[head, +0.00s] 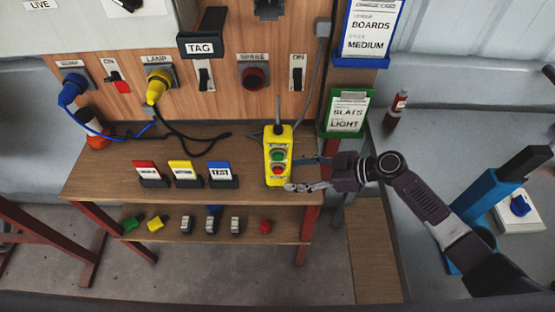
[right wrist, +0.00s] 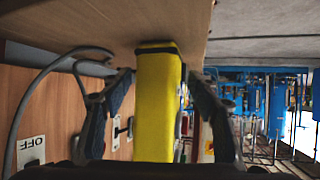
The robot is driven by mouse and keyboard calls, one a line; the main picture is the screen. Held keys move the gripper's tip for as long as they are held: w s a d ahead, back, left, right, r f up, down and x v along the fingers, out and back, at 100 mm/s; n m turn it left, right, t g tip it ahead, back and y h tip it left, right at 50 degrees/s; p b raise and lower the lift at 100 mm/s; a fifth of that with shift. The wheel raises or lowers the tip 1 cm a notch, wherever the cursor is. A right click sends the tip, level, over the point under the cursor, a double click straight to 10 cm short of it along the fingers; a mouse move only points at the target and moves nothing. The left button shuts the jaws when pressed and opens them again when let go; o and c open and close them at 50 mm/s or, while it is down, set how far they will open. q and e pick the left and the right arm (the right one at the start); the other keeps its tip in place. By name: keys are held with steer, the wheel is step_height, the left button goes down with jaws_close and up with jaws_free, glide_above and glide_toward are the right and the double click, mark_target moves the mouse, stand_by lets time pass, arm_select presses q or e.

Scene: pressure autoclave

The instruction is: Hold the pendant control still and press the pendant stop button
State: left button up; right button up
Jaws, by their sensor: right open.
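The yellow pendant control (head: 271,178) stands upright at the right end of the wooden bench. Its face has a green button (head: 279,155) and, below it, a red button (head: 278,168); a cable leaves its top. My right gripper (head: 294,174) is at the pendant's right side, low down, with one finger across its lower front edge. In the right wrist view the yellow pendant body (right wrist: 158,105) lies between the two spread fingers, with a visible gap on the left; contact on the right I cannot tell. My left gripper is not in view.
Red, yellow and blue label cards (head: 185,173) stand on the bench (head: 110,190) left of the pendant. Small coloured items lie on the lower shelf (head: 265,240). A green-framed card (head: 347,113) hangs behind my right arm. The plug panel (head: 215,110) is behind the bench.

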steer(key=b+x, duration=0.2)
steer(key=x, duration=0.1)
steer(key=shift+a+f+b, duration=0.3)
steer(key=shift+w+a+f+b, duration=0.15)
steer(key=shift+w+a+b, duration=0.1)
steer(key=shift+a+b, duration=0.3)
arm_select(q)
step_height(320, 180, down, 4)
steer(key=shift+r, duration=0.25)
arm_select(e)
steer(key=shift+a, duration=0.1)
steer(key=shift+c, duration=0.4)
steer(key=c, duration=0.6)
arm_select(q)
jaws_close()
arm_select(e)
steer(key=shift+f, duration=0.1)
